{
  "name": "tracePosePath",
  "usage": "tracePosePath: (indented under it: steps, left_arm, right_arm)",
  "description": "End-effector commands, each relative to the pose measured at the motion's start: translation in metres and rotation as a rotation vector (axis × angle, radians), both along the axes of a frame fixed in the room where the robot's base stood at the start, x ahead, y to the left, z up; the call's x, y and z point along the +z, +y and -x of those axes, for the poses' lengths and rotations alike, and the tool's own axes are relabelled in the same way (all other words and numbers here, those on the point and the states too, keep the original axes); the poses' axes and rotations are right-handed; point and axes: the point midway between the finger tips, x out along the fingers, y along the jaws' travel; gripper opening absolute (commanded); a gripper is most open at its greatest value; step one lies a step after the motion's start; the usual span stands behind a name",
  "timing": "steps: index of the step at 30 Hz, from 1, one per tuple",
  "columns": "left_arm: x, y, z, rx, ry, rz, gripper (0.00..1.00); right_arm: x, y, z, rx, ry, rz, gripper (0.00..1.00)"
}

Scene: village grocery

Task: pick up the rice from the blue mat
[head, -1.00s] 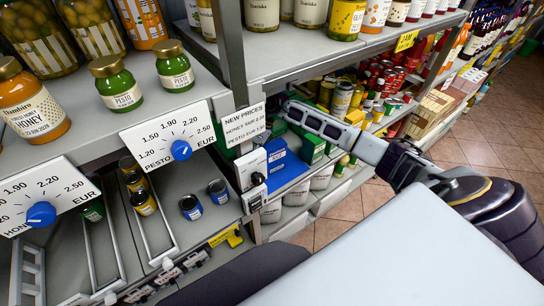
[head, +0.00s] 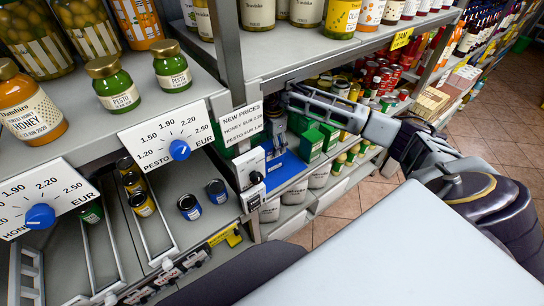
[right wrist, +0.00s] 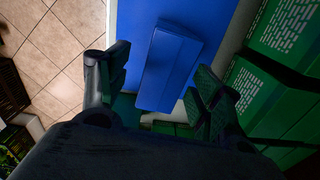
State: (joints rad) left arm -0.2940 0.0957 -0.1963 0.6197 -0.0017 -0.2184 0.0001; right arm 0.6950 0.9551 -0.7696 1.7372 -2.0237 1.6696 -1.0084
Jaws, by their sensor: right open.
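The rice is a plain blue box (right wrist: 167,65) on the blue mat (right wrist: 140,20) in the right wrist view. The mat also shows on the lower shelf in the head view (head: 285,174). My right gripper (right wrist: 158,92) is open, with one finger on either side of the box's near part. I cannot tell whether the fingers touch it. In the head view my right gripper (head: 274,128) is over the mat and hides most of the box. My left gripper is not in view.
Green boxes (head: 311,145) stand right beside the mat, close to one finger in the right wrist view (right wrist: 285,35). A price sign (head: 241,122) and shelf post stand to the left. The upper shelf edge (head: 320,60) runs above my right gripper. The tiled floor is clear.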

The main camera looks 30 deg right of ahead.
Motion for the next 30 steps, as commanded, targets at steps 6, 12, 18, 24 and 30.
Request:
tracePosePath:
  steps: [6,12,18,24,30]
  left_arm:
    - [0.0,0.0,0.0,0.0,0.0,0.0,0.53]
    - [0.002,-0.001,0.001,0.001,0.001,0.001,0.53]
    - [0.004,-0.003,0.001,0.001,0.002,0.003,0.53]
    - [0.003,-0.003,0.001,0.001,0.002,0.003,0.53]
    - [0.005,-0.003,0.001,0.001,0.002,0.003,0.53]
  right_arm:
    - [-0.001,0.0,0.0,-0.001,0.0,-0.002,0.65]
    - [-0.014,0.0,0.0,-0.002,0.002,-0.002,0.65]
    - [-0.023,0.001,0.0,-0.002,0.0,-0.003,0.65]
    - [-0.023,0.001,-0.001,-0.002,0.0,-0.003,0.65]
    - [-0.028,0.001,-0.001,-0.002,0.001,-0.003,0.65]
